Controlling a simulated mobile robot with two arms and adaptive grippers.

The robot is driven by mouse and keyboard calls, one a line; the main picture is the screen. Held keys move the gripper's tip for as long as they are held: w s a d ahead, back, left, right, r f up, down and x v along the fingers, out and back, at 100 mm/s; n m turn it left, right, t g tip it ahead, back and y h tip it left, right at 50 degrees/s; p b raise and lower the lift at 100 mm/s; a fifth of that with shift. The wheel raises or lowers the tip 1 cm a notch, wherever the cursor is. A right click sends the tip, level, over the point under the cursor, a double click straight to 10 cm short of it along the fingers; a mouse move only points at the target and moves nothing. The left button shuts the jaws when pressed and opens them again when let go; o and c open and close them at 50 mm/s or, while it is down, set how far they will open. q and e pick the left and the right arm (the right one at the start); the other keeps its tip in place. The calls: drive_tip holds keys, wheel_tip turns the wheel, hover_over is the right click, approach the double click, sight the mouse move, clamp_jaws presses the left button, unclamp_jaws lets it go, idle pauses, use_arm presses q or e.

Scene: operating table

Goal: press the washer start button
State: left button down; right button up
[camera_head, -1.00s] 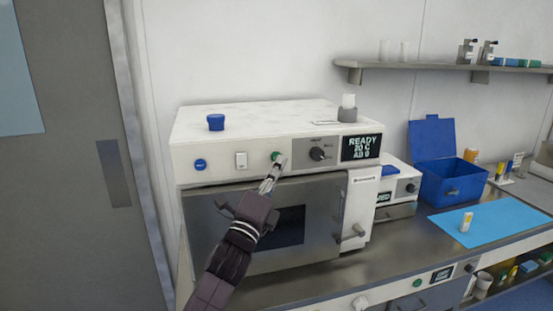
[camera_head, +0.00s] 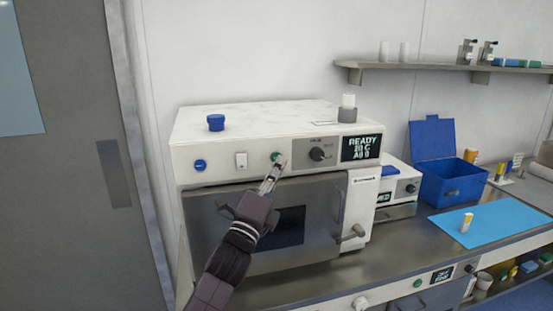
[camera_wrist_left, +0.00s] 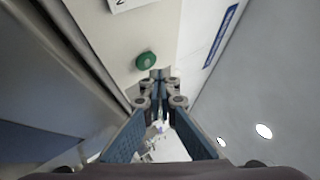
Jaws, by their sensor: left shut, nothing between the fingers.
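The white washer (camera_head: 250,122) stands on the counter at the left, with its grey door with a dark window (camera_head: 291,228) closed. On its front panel is a green button (camera_head: 276,156), which also shows in the left wrist view (camera_wrist_left: 146,61). My left gripper (camera_head: 281,160) is shut and empty. In the head view its fingertips overlap the right edge of the green button. In the left wrist view the fingertips (camera_wrist_left: 158,75) lie just beside and below the button. I cannot tell whether they touch the panel. My right gripper is not in view.
The panel also has a blue button (camera_head: 200,165), a white switch (camera_head: 241,160), a dark knob (camera_head: 317,154) and a display (camera_head: 361,147) reading READY. A door handle (camera_head: 352,234) sticks out at lower right. A blue box (camera_head: 453,186) and blue mat (camera_head: 491,222) lie further right.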

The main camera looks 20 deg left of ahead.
use_arm(q)
drive_tip(key=shift+w+a, duration=0.1)
drive_tip(key=shift+w+a, duration=0.2)
drive_tip(key=shift+w, duration=0.05)
drive_tip(key=shift+w+a, duration=0.2)
drive_tip(key=shift+w, duration=0.1)
idle(0.9)
idle(0.4)
drive_tip(key=shift+s+d, duration=0.45)
drive_tip(key=shift+s, duration=0.25)
drive_tip(key=s+d, duration=0.1)
drive_tip(key=s, duration=0.1)
drive_tip(key=s+d+p, duration=0.1)
drive_tip(key=s, duration=0.1)
drive_tip(key=shift+d, duration=0.4)
idle(0.5)
